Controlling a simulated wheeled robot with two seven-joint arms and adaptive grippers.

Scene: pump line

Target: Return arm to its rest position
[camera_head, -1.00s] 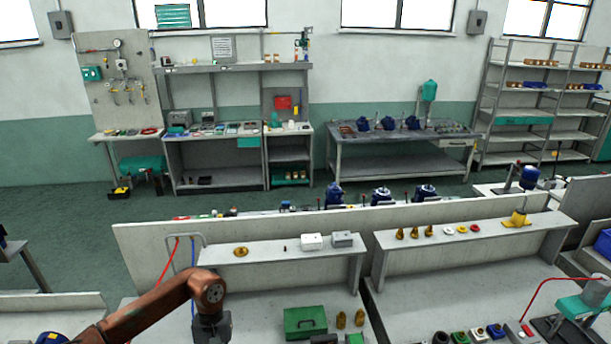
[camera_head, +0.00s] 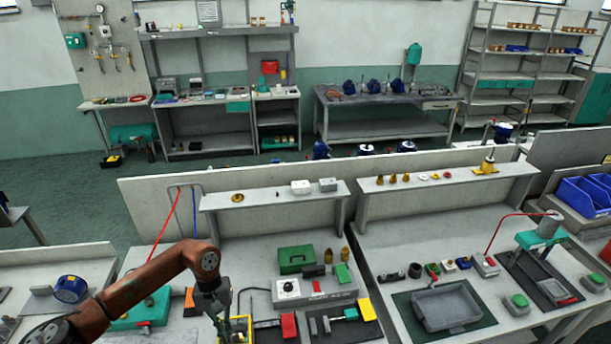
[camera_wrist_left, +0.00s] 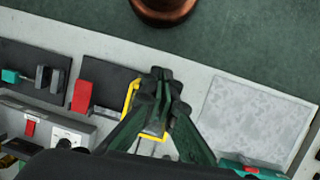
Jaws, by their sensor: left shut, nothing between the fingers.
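My left arm (camera_head: 150,278), rust-brown, comes in from the lower left and bends down at a joint. My left gripper (camera_head: 229,328) hangs over the near workbench, pointing down. In the left wrist view the dark green fingers of the left gripper (camera_wrist_left: 163,82) are together with nothing held. A yellow frame (camera_head: 247,324) on the bench is beside and partly behind the fingers. It also shows in the left wrist view (camera_wrist_left: 129,97), partly hidden by them. My right gripper is not in view.
Near the gripper are a grey control box (camera_head: 312,290), a green case (camera_head: 296,259) and a red block (camera_head: 289,326). A raised shelf (camera_head: 270,201) runs behind them. A grey tray (camera_head: 446,307) lies to the right. In the wrist view a pale plate (camera_wrist_left: 258,115) lies right of the fingers.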

